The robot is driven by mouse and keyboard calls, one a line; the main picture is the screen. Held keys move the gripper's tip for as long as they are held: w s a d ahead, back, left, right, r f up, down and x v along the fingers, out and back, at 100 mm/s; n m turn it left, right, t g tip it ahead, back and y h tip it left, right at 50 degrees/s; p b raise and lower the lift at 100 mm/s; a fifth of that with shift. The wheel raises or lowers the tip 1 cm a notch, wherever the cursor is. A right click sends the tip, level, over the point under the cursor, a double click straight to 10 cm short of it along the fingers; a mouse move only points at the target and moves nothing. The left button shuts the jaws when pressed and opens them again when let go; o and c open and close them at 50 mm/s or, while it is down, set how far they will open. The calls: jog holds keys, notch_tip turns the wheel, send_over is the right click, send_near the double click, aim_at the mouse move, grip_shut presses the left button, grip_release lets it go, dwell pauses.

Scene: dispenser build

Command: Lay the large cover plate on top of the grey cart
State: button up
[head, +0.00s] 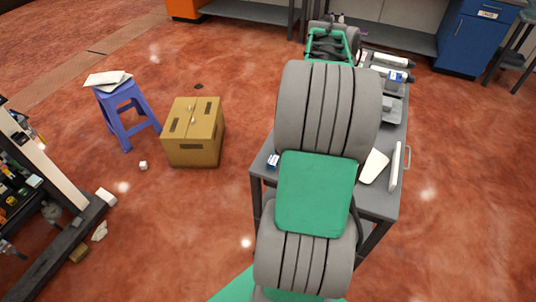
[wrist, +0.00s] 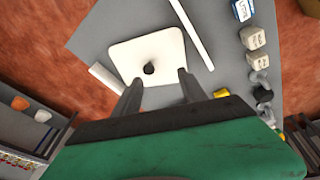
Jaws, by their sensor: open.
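A white square plate with rounded corners and a dark round knob, which looks like the cover plate, lies flat on the grey surface in the wrist view (wrist: 172,43). In the head view, a white plate (head: 374,167) shows on the grey cart (head: 380,204), partly hidden by my arm. My gripper (wrist: 158,88) is open and empty, its two fingers apart at the near edge of the plate. The knob is ahead of the gap between the fingers. I cannot tell the height of the fingers above the plate. My arm hides much of the cart in the head view.
A long white bar (head: 395,166) lies beside the plate. Several small labelled blocks (wrist: 254,38) and dark parts line the right of the wrist view. A cardboard box (head: 194,135) and a blue stool (head: 127,110) stand on the floor left of the cart.

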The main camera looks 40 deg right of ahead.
jog(key=w+a+r+n+t, duration=0.1)
jog(key=w+a+n, duration=0.25)
jog(key=a, duration=0.55)
jog(key=w+a+r+n+t, duration=0.1)
jog(key=w+a+r+n, duration=0.15)
jog(key=w+a, duration=0.4)
jog(key=s+a+f+n+t+y, duration=0.1)
jog(key=a+n, duration=0.5)
jog(key=a, duration=0.8)
jog(key=s+a+f+n+t+y, duration=0.1)
jog(key=s+a+f+n, duration=0.2)
jog(key=a, duration=1.1)
jog(key=s+n, duration=0.1)
jog(key=n, duration=0.1)
jog(key=shift+n+t+y, duration=0.3)
jog(key=shift+n, duration=0.1)
jog(key=shift+f, duration=0.1)
